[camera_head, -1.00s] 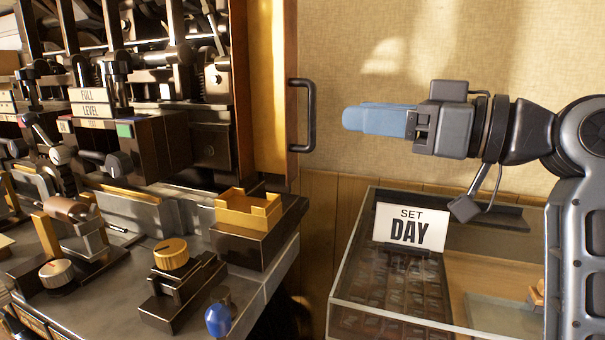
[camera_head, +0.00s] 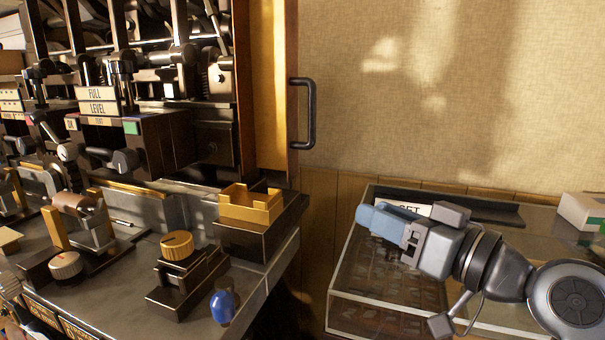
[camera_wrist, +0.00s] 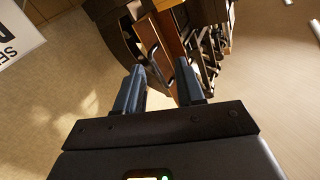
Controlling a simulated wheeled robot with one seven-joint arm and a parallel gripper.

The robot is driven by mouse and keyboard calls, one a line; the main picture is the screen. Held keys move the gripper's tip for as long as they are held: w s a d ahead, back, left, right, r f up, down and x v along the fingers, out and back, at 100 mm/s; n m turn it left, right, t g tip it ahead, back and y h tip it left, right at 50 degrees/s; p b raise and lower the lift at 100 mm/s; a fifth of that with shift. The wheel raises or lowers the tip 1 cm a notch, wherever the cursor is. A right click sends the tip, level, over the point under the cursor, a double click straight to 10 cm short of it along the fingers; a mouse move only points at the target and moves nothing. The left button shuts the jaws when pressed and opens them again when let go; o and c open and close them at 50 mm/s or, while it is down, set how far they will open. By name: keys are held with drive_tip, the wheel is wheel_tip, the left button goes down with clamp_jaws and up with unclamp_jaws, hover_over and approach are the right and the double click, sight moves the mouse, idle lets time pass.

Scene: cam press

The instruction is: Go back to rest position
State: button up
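My gripper (camera_head: 372,218) is at the right in the head view, its blue fingers pointing left above the glass-topped case (camera_head: 345,290). It partly covers the white SET DAY sign (camera_head: 412,208). In the wrist view the two blue fingers (camera_wrist: 158,88) stand apart with a clear gap and nothing between them. The gripper is away from the press and touches nothing that I can see. A corner of the sign also shows at upper left in the wrist view (camera_wrist: 18,35).
The press (camera_head: 150,140) with levers and knobs fills the left. A black handle (camera_head: 311,114) is on its open wooden door (camera_head: 272,80). A gold knob (camera_head: 177,246) and a blue knob (camera_head: 223,306) are at the bench front. A pale box (camera_head: 583,211) is at far right.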

drive_tip(key=s+d+f+m+t+h, duration=0.1)
drive_tip(key=s+d+f+m+h, duration=0.25)
drive_tip(key=s+f, duration=0.6)
drive_tip(key=s+d+f+m+t+h, duration=0.1)
drive_tip(key=s+d+f+m+h, duration=0.3)
drive_tip(key=s+f, duration=0.55)
drive_tip(key=s+d+n+h, duration=0.1)
drive_tip(key=s+h, duration=0.1)
drive_tip(key=s, duration=0.9)
drive_tip(key=s+d+n+h, duration=0.1)
drive_tip(key=s+d+h, duration=0.1)
drive_tip(key=s, duration=0.9)
drive_tip(key=shift+s+f+g, duration=0.4)
drive_tip(key=shift+f, duration=0.05)
